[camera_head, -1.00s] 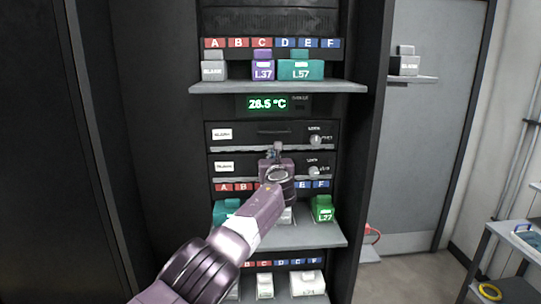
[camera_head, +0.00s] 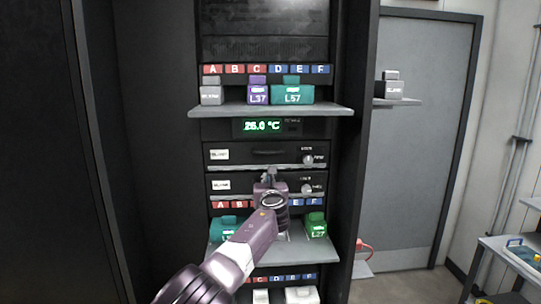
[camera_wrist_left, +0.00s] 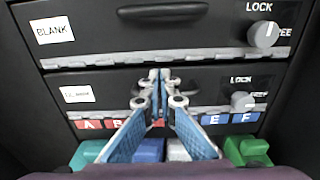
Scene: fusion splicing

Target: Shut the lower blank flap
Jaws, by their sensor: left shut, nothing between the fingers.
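The lower blank flap (camera_head: 235,186) is a dark panel with a white label and a grey lower lip, in the middle of the rack. It also shows in the wrist view (camera_wrist_left: 112,92), with a lock knob (camera_wrist_left: 243,102) at its right. Its face looks close to upright; I cannot tell whether it is fully flush. My left gripper (camera_head: 269,174) is shut and empty in front of the flap's middle. In the wrist view its fingertips (camera_wrist_left: 160,76) overlap the flap; contact cannot be told. My right gripper is not in view.
The upper blank flap (camera_head: 236,154) with its own knob (camera_head: 308,160) sits just above. Below, a shelf (camera_head: 325,252) holds a teal block (camera_head: 222,231) and a green L27 block (camera_head: 316,226). An upper shelf (camera_head: 225,110) carries grey, purple and teal blocks.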

